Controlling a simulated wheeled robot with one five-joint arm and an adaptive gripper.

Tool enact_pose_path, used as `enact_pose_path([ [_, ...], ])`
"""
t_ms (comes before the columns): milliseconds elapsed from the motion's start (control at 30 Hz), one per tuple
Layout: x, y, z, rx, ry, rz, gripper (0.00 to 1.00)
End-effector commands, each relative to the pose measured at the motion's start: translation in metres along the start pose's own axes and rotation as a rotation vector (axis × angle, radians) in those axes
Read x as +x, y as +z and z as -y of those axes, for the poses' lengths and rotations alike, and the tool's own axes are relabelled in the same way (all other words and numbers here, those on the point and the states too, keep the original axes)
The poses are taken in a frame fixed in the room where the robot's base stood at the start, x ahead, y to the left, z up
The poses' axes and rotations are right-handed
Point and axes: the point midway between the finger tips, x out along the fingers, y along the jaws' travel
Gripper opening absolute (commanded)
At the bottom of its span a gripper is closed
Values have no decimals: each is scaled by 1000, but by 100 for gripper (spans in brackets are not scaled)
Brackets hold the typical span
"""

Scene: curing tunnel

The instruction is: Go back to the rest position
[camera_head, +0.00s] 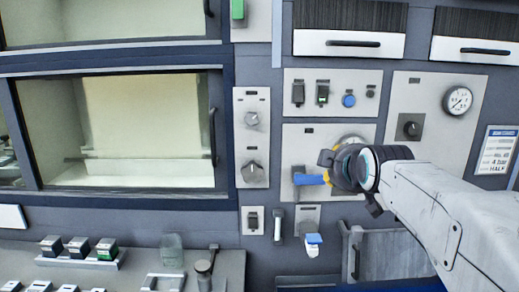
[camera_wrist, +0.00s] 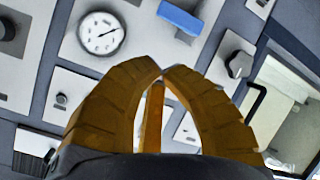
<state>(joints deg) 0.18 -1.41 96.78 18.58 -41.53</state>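My gripper (camera_wrist: 162,72) shows in the wrist view with its orange fingers curved together, tips nearly touching and nothing between them. In the head view my gripper (camera_head: 329,177) is at the end of my arm, which reaches in from the right in front of the control panel. Only a little of its yellow fingers shows there; the black wrist hides the rest. A blue handle (camera_head: 308,179) lies just left of the fingers in that picture. In the wrist view the blue handle (camera_wrist: 181,17) is above the fingertips, apart from them.
A panel (camera_head: 296,136) with switches, knobs and a pressure gauge (camera_head: 458,101) stands behind my arm. A glass-fronted chamber (camera_head: 150,130) is at left. A shelf (camera_head: 232,266) with small blocks (camera_head: 78,246) and a glass jar (camera_head: 172,252) runs along the lower left.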

Motion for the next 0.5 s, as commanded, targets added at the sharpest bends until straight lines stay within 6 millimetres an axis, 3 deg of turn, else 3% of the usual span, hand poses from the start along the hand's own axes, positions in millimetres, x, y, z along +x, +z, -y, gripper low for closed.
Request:
enact_pose_path([
  [100,2,62,55,236,-140,202,0],
  [233,-23,124,110,455,-236,439,0],
  [367,-70,180,160,610,-288,669,0],
  [500,-130,230,204,674,-327,862,0],
])
